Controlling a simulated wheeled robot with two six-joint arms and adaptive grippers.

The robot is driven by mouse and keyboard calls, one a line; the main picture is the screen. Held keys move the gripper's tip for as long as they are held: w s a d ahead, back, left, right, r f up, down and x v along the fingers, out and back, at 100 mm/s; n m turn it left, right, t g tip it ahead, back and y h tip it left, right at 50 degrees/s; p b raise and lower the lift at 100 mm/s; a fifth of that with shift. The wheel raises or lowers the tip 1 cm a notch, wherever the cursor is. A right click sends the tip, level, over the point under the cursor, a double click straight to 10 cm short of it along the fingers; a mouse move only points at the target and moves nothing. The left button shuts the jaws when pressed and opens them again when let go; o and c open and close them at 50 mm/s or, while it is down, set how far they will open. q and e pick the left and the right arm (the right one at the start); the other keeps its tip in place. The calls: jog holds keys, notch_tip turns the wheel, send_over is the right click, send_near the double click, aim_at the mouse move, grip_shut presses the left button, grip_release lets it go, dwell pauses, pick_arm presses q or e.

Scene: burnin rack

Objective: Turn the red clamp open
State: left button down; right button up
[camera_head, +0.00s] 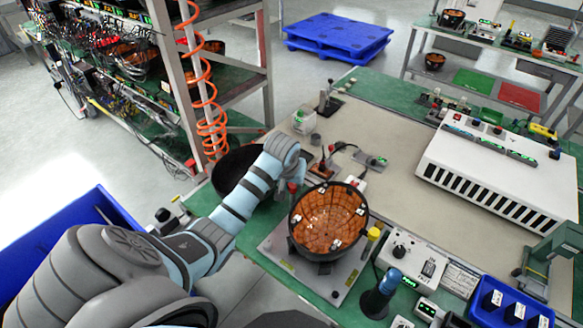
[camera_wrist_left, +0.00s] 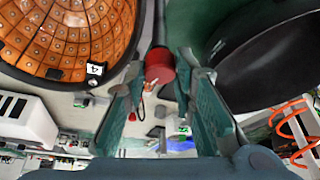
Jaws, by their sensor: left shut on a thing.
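The red clamp (camera_wrist_left: 160,66) shows as a red cylindrical knob on a dark stem, between the fingertips of my left gripper (camera_wrist_left: 160,82) in the left wrist view. The gripper is shut on it. In the head view a small red part of the clamp (camera_head: 292,187) shows just below my left wrist, at the left side of the bowl fixture; the fingers are mostly hidden there. The black bowl (camera_head: 329,218) with an orange, copper-coloured tiled inside sits upright on a grey plate (camera_head: 272,243). It also shows in the wrist view (camera_wrist_left: 62,38). My right gripper is not in view.
A dark round bowl (camera_head: 232,165) stands left of my wrist. A control box (camera_head: 412,260) and a blue bin (camera_head: 507,303) lie to the right. A white slotted unit (camera_head: 500,170) stands farther back. The beige mat (camera_head: 400,150) has free room.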

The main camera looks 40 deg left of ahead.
pick_arm(q)
jog(key=shift+n+y, duration=0.4)
jog(key=shift+n, duration=0.6)
jog(key=c, duration=1.3)
grip_release()
jog(key=shift+c, duration=0.2)
jog(key=v, duration=0.7)
jog(key=shift+r, duration=0.3)
jog(key=shift+w+f+g, duration=0.1)
jog(key=shift+g, duration=0.2)
